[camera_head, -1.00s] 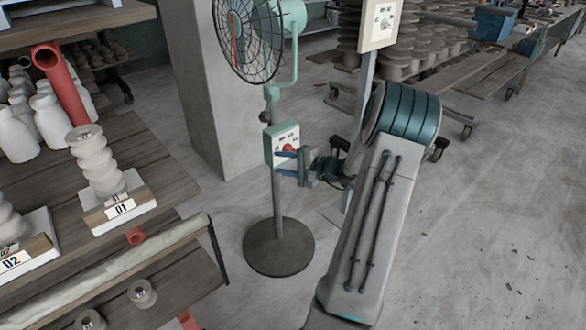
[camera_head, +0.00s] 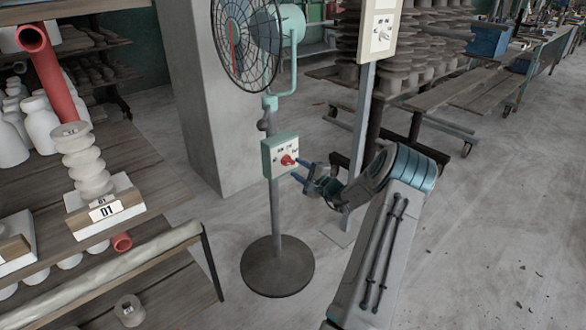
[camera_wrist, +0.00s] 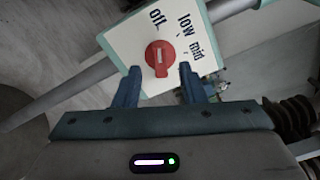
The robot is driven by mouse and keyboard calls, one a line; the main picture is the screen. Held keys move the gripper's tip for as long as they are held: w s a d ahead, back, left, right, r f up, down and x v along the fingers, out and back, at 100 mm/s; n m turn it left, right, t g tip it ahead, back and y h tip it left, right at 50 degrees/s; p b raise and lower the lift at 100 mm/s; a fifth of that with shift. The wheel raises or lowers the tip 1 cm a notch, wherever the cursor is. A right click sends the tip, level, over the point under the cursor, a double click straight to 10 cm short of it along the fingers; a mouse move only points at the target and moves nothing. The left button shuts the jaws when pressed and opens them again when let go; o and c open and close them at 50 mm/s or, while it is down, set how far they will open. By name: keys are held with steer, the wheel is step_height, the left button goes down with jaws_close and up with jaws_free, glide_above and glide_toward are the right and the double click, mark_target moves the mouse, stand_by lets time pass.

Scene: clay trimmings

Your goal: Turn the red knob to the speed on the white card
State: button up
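The red knob (camera_head: 288,160) sits on the pale face of a green-edged control box (camera_head: 269,158) on the fan's pole. In the wrist view the red knob (camera_wrist: 160,57) carries a light pointer mark, and the box face reads "low" and "mid", with another label partly legible. My gripper (camera_head: 301,171) is just right of the box. In the wrist view my gripper (camera_wrist: 159,70) is open, fingers apart on either side of the knob's lower edge; contact cannot be told. A pale card (camera_head: 382,35) with a dial and small lettering stands on a post; its setting is too small to read.
The fan head (camera_head: 247,40) is above the box, and its round base (camera_head: 277,266) stands on the floor. The card's post (camera_head: 362,130) rises behind my gripper. A wooden shelf (camera_head: 150,185) with pottery is at left.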

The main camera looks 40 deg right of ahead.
mark_target(290, 163)
steer(key=shift+w+a, duration=0.15)
steer(key=shift+w, duration=1.5)
jaws_close()
